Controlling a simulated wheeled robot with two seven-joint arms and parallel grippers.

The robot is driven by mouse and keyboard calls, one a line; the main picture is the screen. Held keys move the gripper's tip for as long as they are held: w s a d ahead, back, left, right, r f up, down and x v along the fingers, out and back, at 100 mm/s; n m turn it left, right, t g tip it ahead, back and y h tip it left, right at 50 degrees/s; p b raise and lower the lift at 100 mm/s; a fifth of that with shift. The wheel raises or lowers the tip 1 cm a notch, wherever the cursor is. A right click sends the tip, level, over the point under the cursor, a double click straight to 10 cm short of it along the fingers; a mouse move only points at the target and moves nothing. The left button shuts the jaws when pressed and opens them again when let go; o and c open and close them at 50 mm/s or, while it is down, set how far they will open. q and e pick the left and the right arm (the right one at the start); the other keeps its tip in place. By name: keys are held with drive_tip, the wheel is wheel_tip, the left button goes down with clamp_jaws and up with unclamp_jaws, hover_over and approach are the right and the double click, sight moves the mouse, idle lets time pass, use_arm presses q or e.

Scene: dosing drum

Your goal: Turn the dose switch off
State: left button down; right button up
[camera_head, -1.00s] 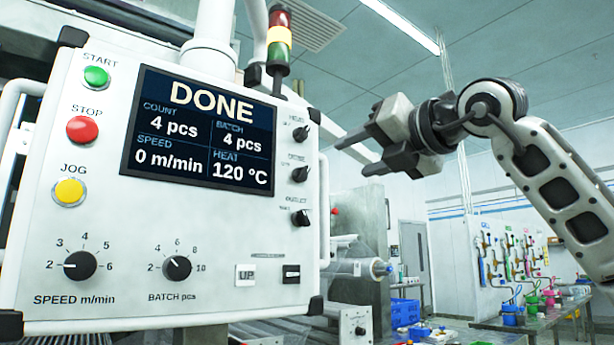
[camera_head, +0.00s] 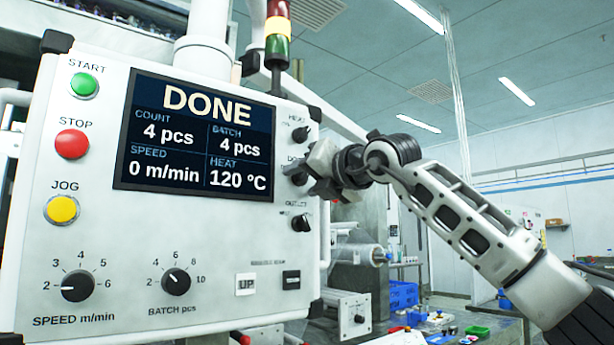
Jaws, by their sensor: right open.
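The dose switch (camera_head: 297,166) is the middle black knob in the column of three at the right side of the white control panel (camera_head: 215,240). My right gripper (camera_head: 315,178) is at this knob and covers much of it and its label. The jaws are open, one above and one below, close around or in front of the knob; I cannot tell whether they touch it. The knob's pointing direction is hidden. The left gripper is not in view.
The heat knob (camera_head: 300,134) is just above my right gripper and the outlet knob (camera_head: 301,223) just below. The screen (camera_head: 198,136) reads DONE, left of the gripper. A signal lamp (camera_head: 277,40) stands above the panel.

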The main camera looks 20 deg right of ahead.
drive_tip(key=c, duration=1)
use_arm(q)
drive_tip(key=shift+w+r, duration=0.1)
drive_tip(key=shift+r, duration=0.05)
use_arm(e)
drive_tip(key=shift+o, duration=0.2)
drive_tip(key=shift+n, duration=0.3)
drive_tip(key=n, duration=0.5)
drive_tip(key=shift+d, duration=0.15)
drive_tip(key=n+p, duration=0.1)
drive_tip(key=n, duration=0.3)
drive_tip(key=shift+w+d, duration=0.1)
drive_tip(key=shift+d, duration=0.05)
drive_tip(key=shift+n+p, duration=0.4)
drive_tip(key=shift+n, duration=0.5)
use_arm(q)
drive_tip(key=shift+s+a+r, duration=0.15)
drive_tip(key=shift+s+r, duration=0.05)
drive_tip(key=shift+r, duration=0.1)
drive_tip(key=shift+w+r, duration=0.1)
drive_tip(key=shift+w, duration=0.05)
use_arm(e)
drive_tip(key=shift+n, duration=0.4)
